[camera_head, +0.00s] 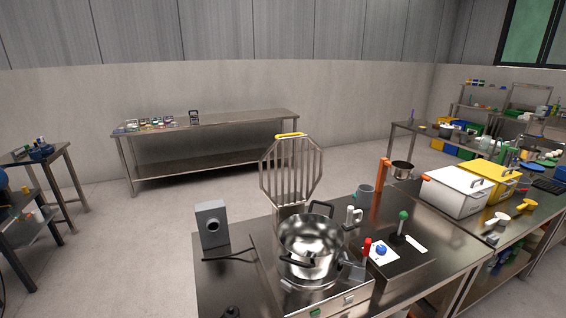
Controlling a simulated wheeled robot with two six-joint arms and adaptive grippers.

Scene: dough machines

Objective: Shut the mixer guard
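The mixer guard (290,175) is a grid of pale metal bars in an eight-sided frame. It stands raised, nearly upright, behind the bowl, with a yellow grip (289,135) along its top edge. The shiny steel mixer bowl (311,238) is open at the top and has dark handles. It sits on the mixer base (340,300), which has small buttons on its front, at the near middle of the steel table. Neither of my grippers can be made out in the head view.
A grey box with a round dark opening (212,225) stands left of the bowl. Right of it are a red-topped lever (367,246), a green-knobbed stick (402,222) and a grey mug (364,195). A white bin (455,193) stands farther right. The air above the bowl looks clear.

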